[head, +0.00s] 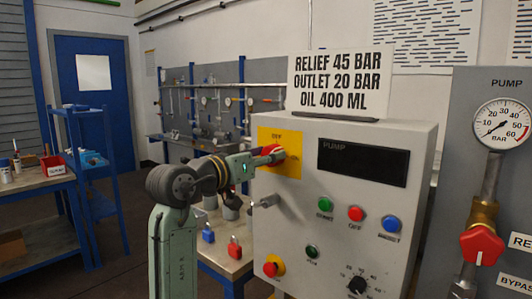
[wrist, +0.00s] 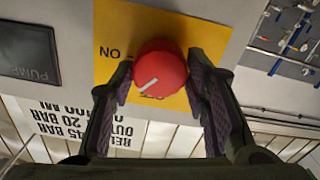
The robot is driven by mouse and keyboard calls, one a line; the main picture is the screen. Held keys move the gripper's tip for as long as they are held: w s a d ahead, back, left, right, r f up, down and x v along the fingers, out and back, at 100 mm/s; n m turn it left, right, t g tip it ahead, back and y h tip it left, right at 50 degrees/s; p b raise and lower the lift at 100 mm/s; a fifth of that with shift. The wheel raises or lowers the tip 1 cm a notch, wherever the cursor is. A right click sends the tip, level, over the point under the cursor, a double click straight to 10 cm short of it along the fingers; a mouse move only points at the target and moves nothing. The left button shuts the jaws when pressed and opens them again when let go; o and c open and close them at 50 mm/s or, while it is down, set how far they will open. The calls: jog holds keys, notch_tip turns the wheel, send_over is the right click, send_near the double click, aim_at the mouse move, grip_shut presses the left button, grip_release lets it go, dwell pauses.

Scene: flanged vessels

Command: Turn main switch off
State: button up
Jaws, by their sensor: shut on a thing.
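The main switch is a red round knob (head: 274,150) on a yellow plate (head: 290,168) at the upper left of the grey panel. In the wrist view the knob (wrist: 160,62) has a short white mark slanting to the lower left, between the ON label and a second label mostly hidden by the knob. In the head view OFF is at the plate's top and ON at its right. My gripper (head: 264,157) has its fingers on both sides of the knob, shut on it; it also shows in the wrist view (wrist: 160,84).
The panel (head: 330,222) carries buttons, a dark display (head: 362,162) and a sign (head: 340,80) on top. A metal lever (head: 264,201) juts out below the plate. Padlocks (head: 235,247) stand on a bench to the left. A gauge (head: 502,124) and red valve are at right.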

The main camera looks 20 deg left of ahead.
jog(key=shift+n+p, duration=1.75)
jog(key=shift+n, duration=1.95)
jog(key=shift+a, duration=0.1)
jog(key=o, duration=1.2)
jog(key=shift+c, duration=0.2)
jog(key=v, duration=1.2)
